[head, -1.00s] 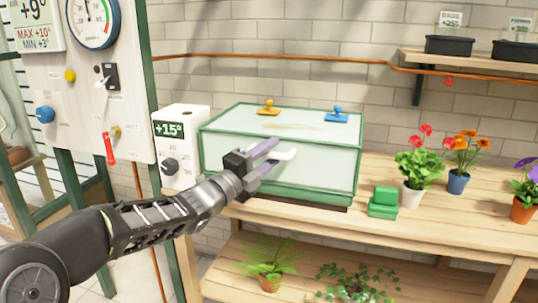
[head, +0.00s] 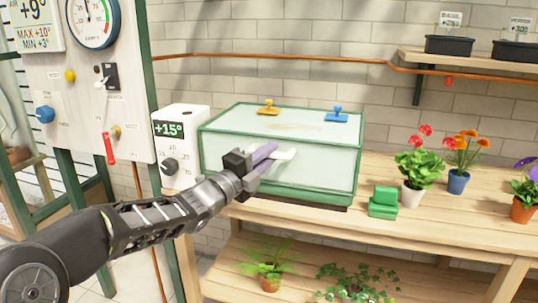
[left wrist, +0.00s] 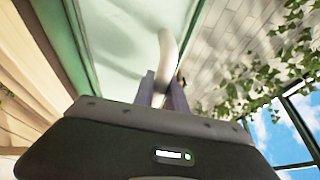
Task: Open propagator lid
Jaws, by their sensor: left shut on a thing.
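The propagator (head: 310,175) is a box with green edges and pale, cloudy panels on the wooden bench. Its lid (head: 290,122) lies flat on top and looks closed. A white handle (head: 286,154) sticks out from the front panel. My left gripper (head: 268,158) is shut on this handle, its purple fingers on either side. In the left wrist view the white handle (left wrist: 168,50) curves up from between the two fingers (left wrist: 160,90), with the pale panel (left wrist: 120,40) behind it. My right gripper is not in view.
Green blocks (head: 384,201) and several potted flowers (head: 416,168) stand to the right on the bench (head: 340,222).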

